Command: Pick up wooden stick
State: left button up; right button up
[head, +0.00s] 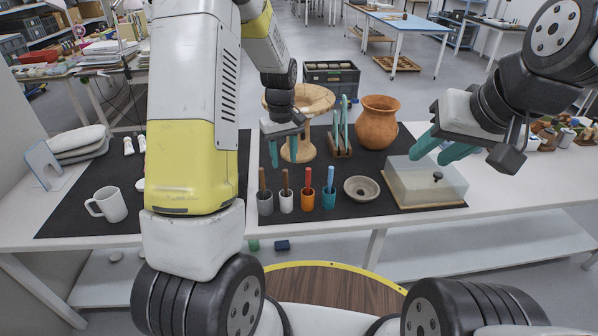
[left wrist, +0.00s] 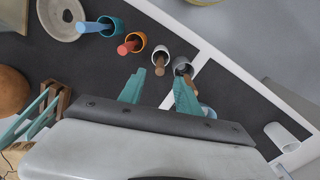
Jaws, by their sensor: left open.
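Several cups stand in a row on the dark mat (head: 350,205), each with a stick. A brown wooden stick (head: 262,179) leans in the grey cup (head: 265,205), and another brown stick (head: 285,179) stands in the white cup (head: 286,204). In the left wrist view, the white cup's stick (left wrist: 160,66) and the grey cup's stick (left wrist: 189,79) show near the fingertips. My left gripper (head: 288,152) is open and empty, above and behind the cups; its fingers (left wrist: 159,88) are apart. My right gripper (head: 432,152) appears open and empty above the translucent box.
An orange cup (head: 307,201) with a red stick and a teal cup (head: 328,202) with a blue stick stand to the right. Beyond are a bowl (head: 361,189), a clay pot (head: 377,125), a tool rack (head: 341,145) and a translucent box (head: 425,187). A white mug (head: 111,205) stands at left.

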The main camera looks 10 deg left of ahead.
aim_at(286, 187)
pick_arm(q)
jog(key=shift+w+f, duration=0.2)
jog(key=shift+f, duration=0.8)
jog(key=f, duration=0.7)
jog(key=shift+s+d, duration=0.1)
jog(key=shift+s, duration=0.1)
jog(key=shift+c, duration=0.2)
grip_shut()
